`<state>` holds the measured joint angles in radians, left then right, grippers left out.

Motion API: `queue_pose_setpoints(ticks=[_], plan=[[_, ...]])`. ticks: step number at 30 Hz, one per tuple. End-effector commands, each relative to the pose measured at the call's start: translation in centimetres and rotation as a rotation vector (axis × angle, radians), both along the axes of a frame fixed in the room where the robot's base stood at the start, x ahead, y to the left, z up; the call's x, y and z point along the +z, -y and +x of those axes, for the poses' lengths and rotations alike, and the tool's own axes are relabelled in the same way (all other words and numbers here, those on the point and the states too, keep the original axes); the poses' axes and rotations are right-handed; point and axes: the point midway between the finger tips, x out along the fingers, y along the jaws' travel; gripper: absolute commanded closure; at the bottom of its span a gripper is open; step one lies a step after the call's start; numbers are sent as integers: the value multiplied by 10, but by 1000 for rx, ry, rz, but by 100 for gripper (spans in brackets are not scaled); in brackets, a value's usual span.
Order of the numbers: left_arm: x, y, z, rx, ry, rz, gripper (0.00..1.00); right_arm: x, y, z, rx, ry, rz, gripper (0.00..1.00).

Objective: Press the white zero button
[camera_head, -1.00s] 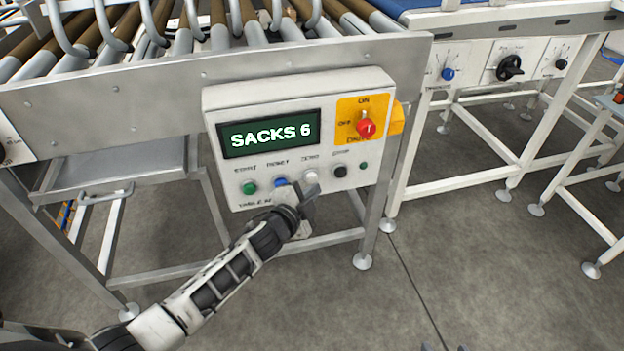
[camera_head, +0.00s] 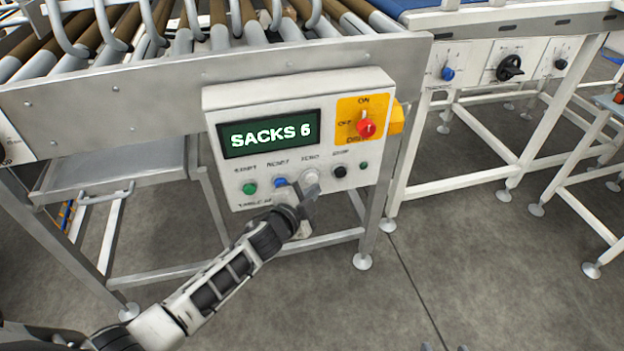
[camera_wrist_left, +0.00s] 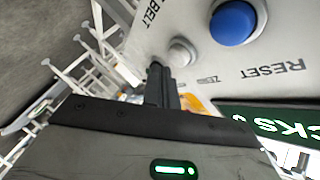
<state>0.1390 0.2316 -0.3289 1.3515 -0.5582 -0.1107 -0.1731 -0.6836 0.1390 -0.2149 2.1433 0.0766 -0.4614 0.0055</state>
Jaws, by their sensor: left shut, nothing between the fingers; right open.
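The white zero button (camera_head: 311,176) is in the lower row of the control box (camera_head: 222,102), between the blue reset button (camera_head: 281,182) and a black button (camera_head: 340,172). Only the tips of my right gripper (camera_head: 445,348) show at the bottom edge, apart from each other.
The display (camera_head: 268,133) reads "SACKS 6". A green button (camera_head: 249,188) sits at the left, and a red rotary switch (camera_head: 366,127) on a yellow plate above right. The roller conveyor frame (camera_head: 110,95) stands behind. Open floor (camera_head: 450,270) lies to the right.

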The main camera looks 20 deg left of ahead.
Motion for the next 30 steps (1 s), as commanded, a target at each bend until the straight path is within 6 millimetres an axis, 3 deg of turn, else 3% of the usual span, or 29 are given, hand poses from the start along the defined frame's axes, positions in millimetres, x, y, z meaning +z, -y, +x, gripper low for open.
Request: queue_pose_setpoints(ticks=[30], plan=[[0,-6,9,0,0,1,100,-1,0,0,0,-1,1,51]])
